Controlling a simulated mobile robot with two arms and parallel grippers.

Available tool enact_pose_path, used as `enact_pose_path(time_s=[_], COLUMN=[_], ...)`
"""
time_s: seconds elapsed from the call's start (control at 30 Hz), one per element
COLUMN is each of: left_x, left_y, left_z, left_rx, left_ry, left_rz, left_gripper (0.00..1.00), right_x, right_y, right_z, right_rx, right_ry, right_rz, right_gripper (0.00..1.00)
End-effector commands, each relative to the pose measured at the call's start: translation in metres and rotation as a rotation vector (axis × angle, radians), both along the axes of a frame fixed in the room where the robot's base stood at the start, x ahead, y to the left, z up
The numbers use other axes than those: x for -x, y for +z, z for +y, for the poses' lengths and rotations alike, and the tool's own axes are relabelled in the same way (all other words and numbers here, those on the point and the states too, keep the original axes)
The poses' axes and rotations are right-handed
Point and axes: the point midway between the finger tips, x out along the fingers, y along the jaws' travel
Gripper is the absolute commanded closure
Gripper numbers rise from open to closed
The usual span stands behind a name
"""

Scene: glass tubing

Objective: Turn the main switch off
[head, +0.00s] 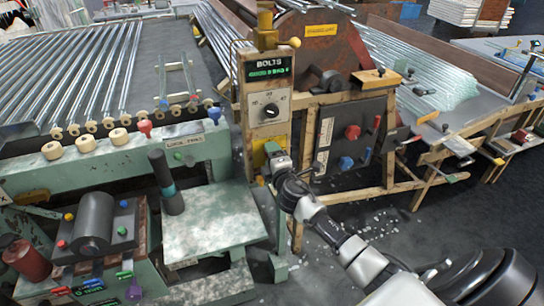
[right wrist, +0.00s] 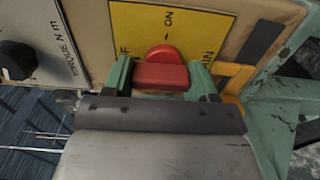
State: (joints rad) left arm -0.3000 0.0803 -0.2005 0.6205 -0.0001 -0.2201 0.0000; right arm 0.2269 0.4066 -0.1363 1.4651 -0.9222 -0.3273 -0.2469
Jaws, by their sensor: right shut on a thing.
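The main switch (right wrist: 161,76) is a red knob with a block-shaped handle, on a yellow plate (right wrist: 205,25) in the right wrist view. "ON" shows on the plate above the knob, a partly hidden "F" to its left and "IN" to its right. The green fingers of my right gripper (right wrist: 160,84) are shut on the handle, one on each side. Which mark the handle points to I cannot tell. In the head view my right gripper (head: 275,160) is at the lower front of the wooden control post (head: 252,98) and hides the switch. My left gripper is not in view.
A black dial (head: 271,110) sits above on the same post, under a "BOLTS" sign (head: 268,66). A green machine bench (head: 210,222) stands left. A dark panel (head: 350,135) with red and blue knobs stands right. Glass tubes (head: 80,75) lie on racks behind.

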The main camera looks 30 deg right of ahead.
Motion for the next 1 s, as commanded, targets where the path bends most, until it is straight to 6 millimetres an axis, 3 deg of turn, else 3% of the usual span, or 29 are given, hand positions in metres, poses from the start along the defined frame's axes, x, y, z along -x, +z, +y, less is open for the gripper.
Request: enact_pose_path(time_s=[0.27,0.3,0.47,0.77,1.0], left_x=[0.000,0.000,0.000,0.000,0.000], left_y=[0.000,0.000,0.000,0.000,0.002], left_z=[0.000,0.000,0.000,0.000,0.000], left_rx=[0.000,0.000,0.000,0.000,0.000], left_ry=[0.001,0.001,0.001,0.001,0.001], left_rz=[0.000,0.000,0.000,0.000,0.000], left_gripper=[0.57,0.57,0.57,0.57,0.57], right_x=[0.001,0.001,0.000,0.003,0.037], right_y=[-0.002,-0.002,-0.002,-0.001,-0.002], right_z=[0.000,0.000,0.000,0.001,0.009], right_rx=[0.006,0.006,0.004,0.003,0.003], right_ry=[0.001,0.001,0.001,0.001,0.002], right_rz=[0.005,0.005,0.003,0.002,0.005], right_gripper=[0.66,0.40,0.17,0.17,0.17])
